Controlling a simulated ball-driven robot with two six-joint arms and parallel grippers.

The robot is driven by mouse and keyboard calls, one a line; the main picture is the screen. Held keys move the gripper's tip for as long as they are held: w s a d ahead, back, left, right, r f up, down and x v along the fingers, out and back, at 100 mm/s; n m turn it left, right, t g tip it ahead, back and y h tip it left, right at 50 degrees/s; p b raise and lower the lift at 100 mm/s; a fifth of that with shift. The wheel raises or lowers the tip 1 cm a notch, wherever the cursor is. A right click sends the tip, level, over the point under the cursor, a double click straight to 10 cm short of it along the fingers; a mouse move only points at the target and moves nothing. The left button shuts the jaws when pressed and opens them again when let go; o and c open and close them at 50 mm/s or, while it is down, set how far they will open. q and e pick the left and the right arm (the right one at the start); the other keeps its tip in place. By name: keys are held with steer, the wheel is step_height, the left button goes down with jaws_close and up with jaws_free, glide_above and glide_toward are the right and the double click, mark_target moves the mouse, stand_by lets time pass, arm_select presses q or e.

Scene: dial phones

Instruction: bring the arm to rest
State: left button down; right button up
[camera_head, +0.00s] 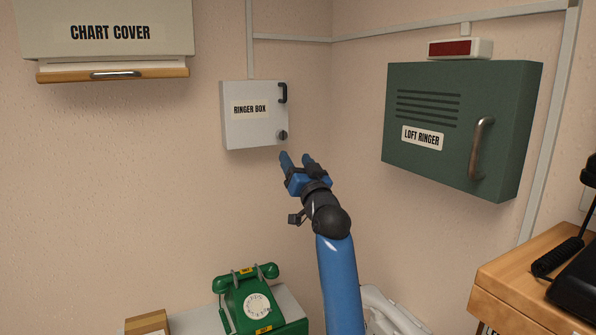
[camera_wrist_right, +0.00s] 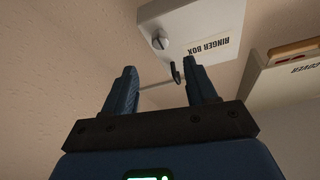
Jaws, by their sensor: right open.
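My right gripper (camera_head: 296,160) is raised in the middle of the head view, just below and right of the grey ringer box (camera_head: 243,130). Its two blue fingers are apart with nothing between them. In the right wrist view my right gripper (camera_wrist_right: 162,85) is also open and empty, with the ringer box (camera_wrist_right: 205,25) beyond the fingertips. The box's dark handle and round knob show there too, apart from the fingers as far as I can tell. My left gripper is in neither view.
The green loft ringer cabinet (camera_head: 460,95) hangs at the right under a red lamp (camera_head: 450,48). The chart cover (camera_head: 110,50) hangs upper left. A green dial phone (camera_head: 248,298) stands below. A wooden cabinet (camera_head: 530,275) with a black phone (camera_head: 578,285) is lower right.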

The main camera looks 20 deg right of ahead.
steer(key=shift+s+f, duration=0.15)
steer(key=shift+s, duration=0.2)
stand_by(0.3)
